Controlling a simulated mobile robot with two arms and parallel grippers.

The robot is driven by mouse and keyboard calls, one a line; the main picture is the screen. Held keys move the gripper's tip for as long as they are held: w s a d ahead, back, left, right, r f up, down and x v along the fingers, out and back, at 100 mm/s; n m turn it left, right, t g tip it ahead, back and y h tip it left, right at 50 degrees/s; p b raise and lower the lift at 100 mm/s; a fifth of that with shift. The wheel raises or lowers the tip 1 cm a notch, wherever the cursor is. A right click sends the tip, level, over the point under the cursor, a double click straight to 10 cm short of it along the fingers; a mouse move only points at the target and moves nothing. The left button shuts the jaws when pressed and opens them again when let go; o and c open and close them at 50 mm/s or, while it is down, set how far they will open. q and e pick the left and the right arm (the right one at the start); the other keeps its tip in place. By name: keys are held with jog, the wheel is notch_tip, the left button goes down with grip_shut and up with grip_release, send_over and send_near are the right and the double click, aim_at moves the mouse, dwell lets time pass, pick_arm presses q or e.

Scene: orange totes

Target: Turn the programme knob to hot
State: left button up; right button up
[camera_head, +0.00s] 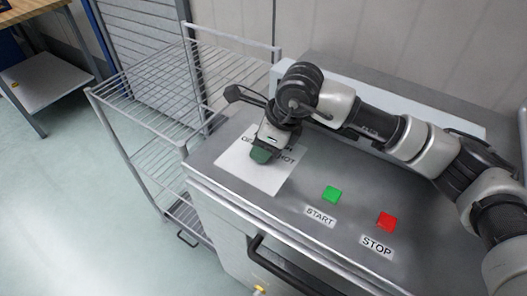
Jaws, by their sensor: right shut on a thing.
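The programme knob (261,155) is a dark green piece on a white label plate (245,171) at the left of the machine's grey top. My right gripper (266,145) is over the knob from above and shut on it. The gripper hides the knob's upper part and some of the printed words. The word ending in "OT" shows at the knob's right. Which way the knob points cannot be made out clearly. My left gripper is not in view.
A green START button (332,194) and a red STOP button (387,221) lie to the right of the plate. A wire rack trolley (150,90) stands left of the machine. A dark handle (275,268) runs along the machine's front. Open floor lies at the left.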

jog(key=shift+m+t+h+b, duration=0.3)
jog(key=shift+m+t+b, duration=0.4)
jog(key=shift+m+b, duration=1)
jog(key=o, duration=0.9)
jog(key=shift+c, duration=0.2)
jog(key=p+v, duration=0.4)
jog(key=v, duration=0.7)
jog(key=shift+a+f, duration=0.1)
jog(key=shift+a, duration=0.05)
